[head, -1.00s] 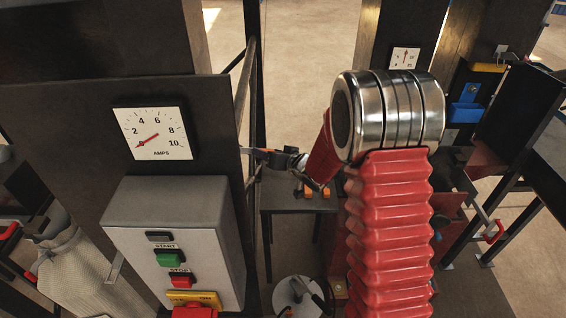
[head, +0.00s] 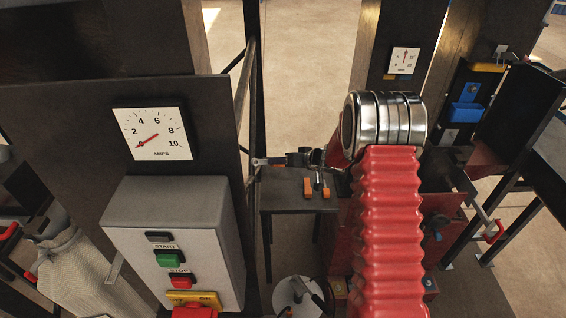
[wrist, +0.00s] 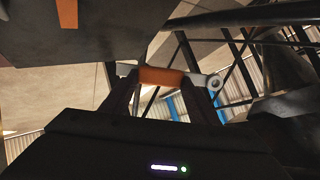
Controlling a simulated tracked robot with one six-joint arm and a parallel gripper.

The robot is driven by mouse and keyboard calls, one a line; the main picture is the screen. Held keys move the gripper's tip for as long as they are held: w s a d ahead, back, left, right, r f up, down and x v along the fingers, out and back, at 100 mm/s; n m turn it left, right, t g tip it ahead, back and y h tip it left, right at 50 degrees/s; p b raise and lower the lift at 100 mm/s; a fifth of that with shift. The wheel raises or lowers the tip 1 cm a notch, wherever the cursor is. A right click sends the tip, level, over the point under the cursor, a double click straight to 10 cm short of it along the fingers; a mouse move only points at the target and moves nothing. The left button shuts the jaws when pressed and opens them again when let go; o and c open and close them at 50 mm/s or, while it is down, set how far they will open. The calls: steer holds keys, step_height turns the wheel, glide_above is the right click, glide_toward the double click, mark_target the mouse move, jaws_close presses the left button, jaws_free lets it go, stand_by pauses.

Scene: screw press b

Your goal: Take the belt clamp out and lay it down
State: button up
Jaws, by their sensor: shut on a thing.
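The belt clamp (wrist: 161,77) is a short bar with an orange middle and pale grey ends, one with a round eye. In the wrist view it lies crosswise at the fingertips of my gripper (wrist: 160,86), which is shut on it. In the head view my dark gripper (head: 292,159) is small, left of my red arm, above the back of a small dark table. The grey end of the clamp (head: 262,161) sticks out to its left, near a dark upright post. I cannot tell from the frames whether the clamp touches anything else.
The small dark table (head: 280,203) carries orange-handled tools (head: 308,187) at its right side. A grey start/stop box (head: 172,240) and an ammeter panel (head: 152,133) stand at left. Dark posts (head: 258,100) rise beside the gripper.

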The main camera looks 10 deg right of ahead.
steer(key=shift+r, duration=0.1)
steer(key=shift+f, duration=3.75)
steer(key=o, duration=1.2)
steer(key=shift+s, duration=0.1)
steer(key=shift+o, duration=0.2)
steer(key=v, duration=1.3)
steer(key=shift+s+d+r, duration=0.2)
steer(key=shift+r, duration=0.05)
steer(key=shift+f+n, duration=0.1)
steer(key=shift+n, duration=0.2)
